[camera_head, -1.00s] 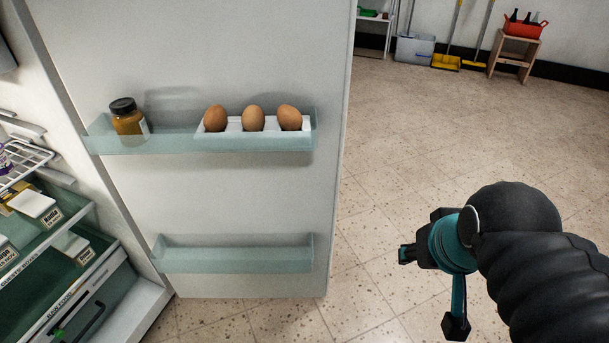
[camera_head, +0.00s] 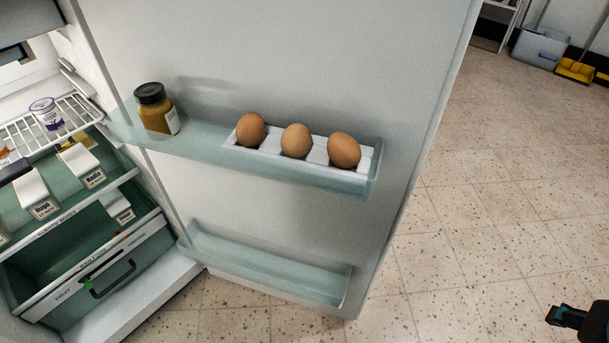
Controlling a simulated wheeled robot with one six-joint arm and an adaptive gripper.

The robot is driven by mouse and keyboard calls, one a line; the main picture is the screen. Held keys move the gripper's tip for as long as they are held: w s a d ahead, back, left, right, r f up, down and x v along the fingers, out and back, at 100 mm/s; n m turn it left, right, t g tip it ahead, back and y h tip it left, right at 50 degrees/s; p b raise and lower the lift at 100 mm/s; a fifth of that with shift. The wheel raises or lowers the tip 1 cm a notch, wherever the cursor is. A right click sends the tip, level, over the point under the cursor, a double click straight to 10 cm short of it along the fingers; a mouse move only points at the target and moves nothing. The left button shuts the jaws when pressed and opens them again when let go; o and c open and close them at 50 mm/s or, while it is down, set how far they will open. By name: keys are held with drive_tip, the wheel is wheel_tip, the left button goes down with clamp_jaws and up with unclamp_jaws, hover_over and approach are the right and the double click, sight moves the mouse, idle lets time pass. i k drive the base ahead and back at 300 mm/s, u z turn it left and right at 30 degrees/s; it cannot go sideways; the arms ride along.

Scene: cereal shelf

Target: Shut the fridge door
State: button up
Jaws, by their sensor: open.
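The white fridge door (camera_head: 300,60) stands wide open, its inner side facing me. Its upper shelf (camera_head: 210,148) holds a brown jar with a dark lid (camera_head: 157,110) and a white tray with three brown eggs (camera_head: 296,141). Its lower shelf (camera_head: 265,262) is empty. The open fridge body (camera_head: 140,305) is at the left. My gripper (camera_head: 556,314) shows only in part at the lower right corner. It is open, to the right of the door and apart from it. The rest of it is out of frame.
Inside the fridge are a wire rack (camera_head: 75,118) with a yogurt cup (camera_head: 46,113), several small cartons (camera_head: 37,194) and a drawer (camera_head: 115,272). Speckled floor tiles (camera_head: 490,220) are clear right of the door. A grey bin (camera_head: 540,47) and yellow dustpan (camera_head: 575,70) stand far back.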

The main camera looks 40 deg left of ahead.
sight(310, 231)
drive_tip(key=i, duration=2.8)
drive_tip(key=u, duration=4.55)
drive_tip(key=i, duration=0.5)
drive_tip(key=z, duration=0.15)
drive_tip(key=k, duration=0.4)
drive_tip(key=z, duration=0.15)
